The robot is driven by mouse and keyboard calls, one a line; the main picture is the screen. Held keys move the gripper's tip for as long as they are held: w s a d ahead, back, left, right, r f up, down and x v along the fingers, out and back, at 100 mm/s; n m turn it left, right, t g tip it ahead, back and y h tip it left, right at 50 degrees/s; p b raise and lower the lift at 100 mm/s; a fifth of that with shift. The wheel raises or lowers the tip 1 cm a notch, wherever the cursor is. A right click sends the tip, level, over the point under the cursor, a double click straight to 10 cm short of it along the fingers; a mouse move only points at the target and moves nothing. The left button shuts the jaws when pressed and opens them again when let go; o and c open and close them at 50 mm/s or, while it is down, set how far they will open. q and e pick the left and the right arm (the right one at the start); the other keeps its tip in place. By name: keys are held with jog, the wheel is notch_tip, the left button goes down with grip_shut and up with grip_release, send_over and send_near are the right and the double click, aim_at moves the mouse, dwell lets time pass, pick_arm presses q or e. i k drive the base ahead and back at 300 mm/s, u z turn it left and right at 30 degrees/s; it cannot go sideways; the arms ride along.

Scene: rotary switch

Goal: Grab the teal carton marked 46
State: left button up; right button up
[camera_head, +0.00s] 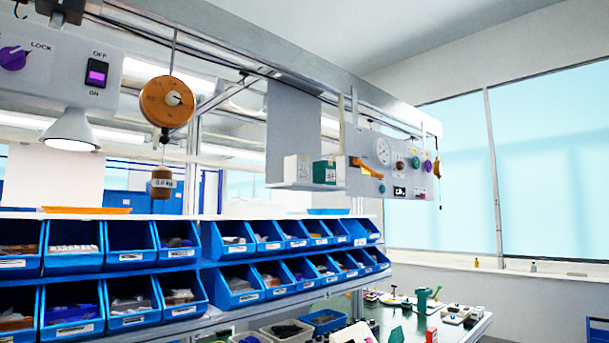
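A small teal carton (324,172) with a pale label stands upright on a grey hanging shelf (300,187). A white carton (297,169) stands just left of it. The marking on the teal carton is too small to read. Neither of my grippers is in view, and nothing is seen touching the carton.
Blue parts bins (130,246) fill racks below the shelf. A grey panel (400,165) with a gauge, an orange lever (366,167) and knobs is right of the carton. An orange balancer (166,101) hangs at left. A cluttered workbench (460,333) is lower right.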

aim_at(325, 171)
jog(key=k, duration=0.15)
jog(key=z, duration=2.55)
jog(key=i, duration=0.1)
jog(key=u, duration=1.6)
jog(key=i, duration=1.15)
jog(key=u, duration=1.2)
jog(key=i, duration=0.6)
jog(key=u, duration=0.6)
